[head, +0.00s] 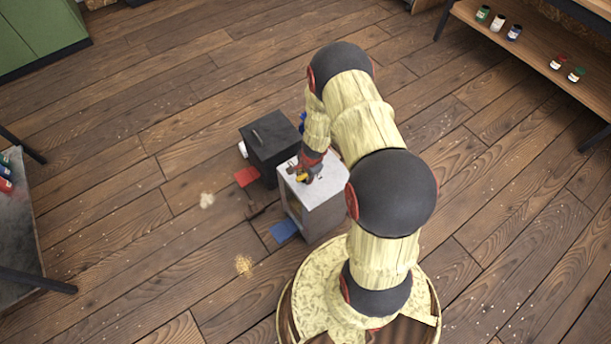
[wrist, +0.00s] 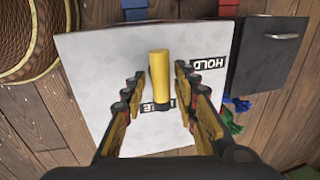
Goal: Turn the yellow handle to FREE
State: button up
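The yellow handle (wrist: 160,75) is a rounded bar on the pale top of a box (wrist: 90,65). In the wrist view it lies upright in the picture, a dark piece at its lower end. A HOLD label (wrist: 208,63) is to its right. Another label (wrist: 146,107), partly hidden and ending in E, is at the handle's lower end. My gripper (wrist: 160,72) is open, one finger on each side of the handle, with gaps showing. In the head view the gripper (head: 309,164) is over the box top (head: 322,178), and a little yellow shows below it.
A black box with a metal grip (head: 270,138) stands beside the pale box; it also shows in the wrist view (wrist: 272,55). A shelf with jars (head: 540,50) is at the right. Open floor lies left.

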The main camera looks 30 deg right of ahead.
jog(key=shift+o, duration=0.7)
jog(key=shift+r, duration=0.1)
notch_tip(320, 180, up, 12)
jog(key=s, duration=0.2)
jog(key=shift+s+f, duration=0.2)
jog(key=shift+f, duration=0.05)
